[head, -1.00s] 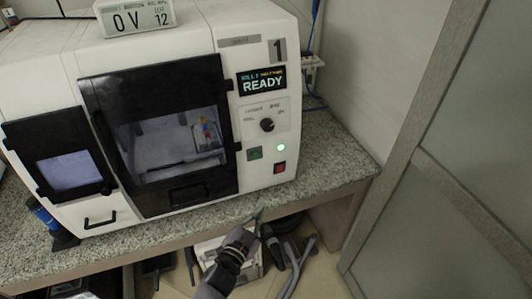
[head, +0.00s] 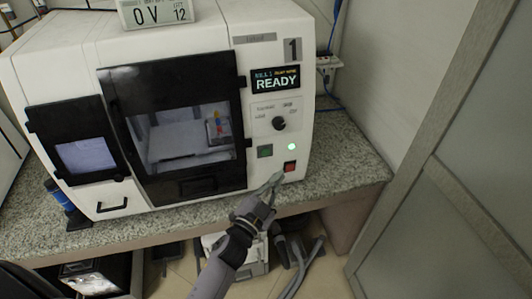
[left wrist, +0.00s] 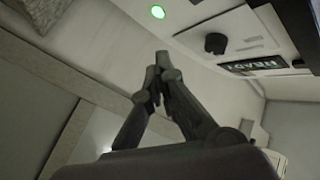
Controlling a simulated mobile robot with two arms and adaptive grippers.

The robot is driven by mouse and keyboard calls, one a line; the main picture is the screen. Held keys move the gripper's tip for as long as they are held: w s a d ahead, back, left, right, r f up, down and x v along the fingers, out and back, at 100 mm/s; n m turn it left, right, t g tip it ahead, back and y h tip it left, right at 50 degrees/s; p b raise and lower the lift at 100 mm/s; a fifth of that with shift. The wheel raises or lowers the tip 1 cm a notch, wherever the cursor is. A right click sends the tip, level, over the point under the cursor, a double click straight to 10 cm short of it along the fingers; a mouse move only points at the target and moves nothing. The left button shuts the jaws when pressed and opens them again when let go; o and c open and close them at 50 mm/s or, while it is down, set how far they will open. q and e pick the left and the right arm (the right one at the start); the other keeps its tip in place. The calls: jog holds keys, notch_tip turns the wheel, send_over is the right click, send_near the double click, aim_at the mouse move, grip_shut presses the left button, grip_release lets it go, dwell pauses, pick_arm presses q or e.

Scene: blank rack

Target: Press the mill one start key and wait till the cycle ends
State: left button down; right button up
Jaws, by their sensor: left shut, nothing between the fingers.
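Mill one (head: 60,80) is a white machine marked 1 on the granite counter. Its display (head: 276,79) reads READY. Whether the tips touch the machine is unclear. My right gripper is not in view.
A dark knob (head: 279,123) sits above the keys. The black-framed door (head: 190,190) is closed, with a small coloured object visible inside. A small display box (head: 157,12) stands on top. The granite counter (head: 350,165) is clear at the right. A cabinet door (head: 440,200) stands at the far right.

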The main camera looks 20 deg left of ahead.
aim_at(265, 152)
pick_arm(q)
jog(key=w+a, duration=0.4)
jog(key=w, duration=0.2)
jog(key=shift+w+a+f+b, duration=0.2)
jog(key=shift+b, duration=0.2)
dwell(0.7)
dwell(0.5)
jog(key=shift+w+a, duration=0.25)
jog(key=shift+w, duration=0.1)
